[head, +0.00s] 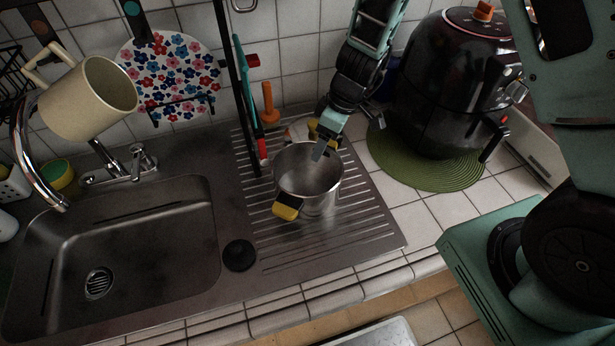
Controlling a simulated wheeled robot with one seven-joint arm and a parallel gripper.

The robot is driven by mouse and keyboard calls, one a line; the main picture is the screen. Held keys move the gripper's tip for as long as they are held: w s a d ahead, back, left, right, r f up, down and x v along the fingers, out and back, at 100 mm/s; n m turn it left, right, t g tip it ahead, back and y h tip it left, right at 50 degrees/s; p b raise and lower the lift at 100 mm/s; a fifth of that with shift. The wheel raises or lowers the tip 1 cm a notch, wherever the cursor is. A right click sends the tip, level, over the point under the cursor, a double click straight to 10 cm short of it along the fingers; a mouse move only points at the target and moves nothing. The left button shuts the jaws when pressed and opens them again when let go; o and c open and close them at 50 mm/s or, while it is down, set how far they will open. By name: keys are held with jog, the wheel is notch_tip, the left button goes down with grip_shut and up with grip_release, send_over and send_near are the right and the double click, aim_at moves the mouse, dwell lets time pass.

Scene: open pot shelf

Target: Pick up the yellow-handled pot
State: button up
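The steel pot (318,202) stands upright on the ribbed drainboard to the right of the sink. One yellow and black handle (287,211) sticks out toward the front left. Another yellow part (313,128) shows at the pot's far side, partly covered by my gripper. My gripper (322,147) reaches down from above at the pot's far rim. A fingertip appears over the rim's inner edge; I cannot tell whether it touches. The gap between the fingers is hidden.
A black air fryer (445,85) stands on a green round mat (433,177) close to the right of my arm. Upright utensils (248,95) rise behind the pot's left side. A black plug (239,255) lies left of the pot. The sink basin (140,250) is empty.

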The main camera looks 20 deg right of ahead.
jog(key=shift+x, duration=0.9)
jog(key=c, duration=1.5)
grip_shut()
jog(key=shift+r, duration=0.15)
